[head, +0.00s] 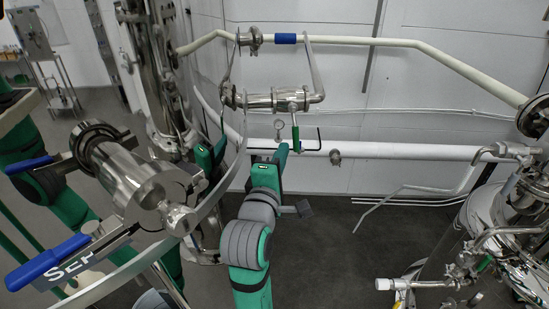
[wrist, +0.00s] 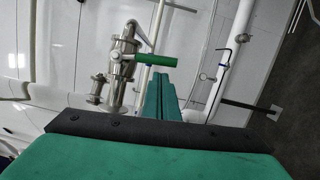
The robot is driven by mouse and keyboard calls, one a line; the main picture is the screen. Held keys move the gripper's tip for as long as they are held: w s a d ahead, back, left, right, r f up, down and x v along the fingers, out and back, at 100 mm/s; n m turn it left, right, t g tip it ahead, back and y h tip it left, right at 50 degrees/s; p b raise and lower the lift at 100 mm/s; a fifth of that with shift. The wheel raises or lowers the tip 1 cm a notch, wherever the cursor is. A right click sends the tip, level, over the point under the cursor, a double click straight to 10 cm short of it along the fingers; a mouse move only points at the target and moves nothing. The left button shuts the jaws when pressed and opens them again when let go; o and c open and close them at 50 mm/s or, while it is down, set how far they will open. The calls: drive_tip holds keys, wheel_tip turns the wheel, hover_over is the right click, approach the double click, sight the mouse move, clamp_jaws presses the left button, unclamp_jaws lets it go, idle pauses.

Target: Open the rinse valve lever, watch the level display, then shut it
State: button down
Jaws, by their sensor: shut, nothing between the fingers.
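The valve with the green lever (head: 295,138) sits on a short steel pipe run on the back wall. The lever hangs down, crosswise to that pipe. In the wrist view the green lever (wrist: 155,60) points right from the steel valve body (wrist: 122,57). My gripper (head: 283,147) is shut and empty, just left of and below the lever in the head view. In the wrist view its green fingers (wrist: 166,80) lie together close to the lever's end; I cannot tell whether they touch it. No level display is readable; a panel (head: 30,35) stands far back left.
A steel fitting (head: 125,175) with blue handles (head: 48,262) is close at left. A steel tank (head: 460,240) with pipes and fittings stands at right. A white pipe (head: 400,152) runs along the wall below the valve. Dark floor (head: 335,250) is clear in the middle.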

drive_tip(key=shift+w+d+r, duration=0.1)
drive_tip(key=shift+w+d, duration=0.25)
drive_tip(key=shift+d, duration=0.25)
drive_tip(key=shift+w, duration=0.15)
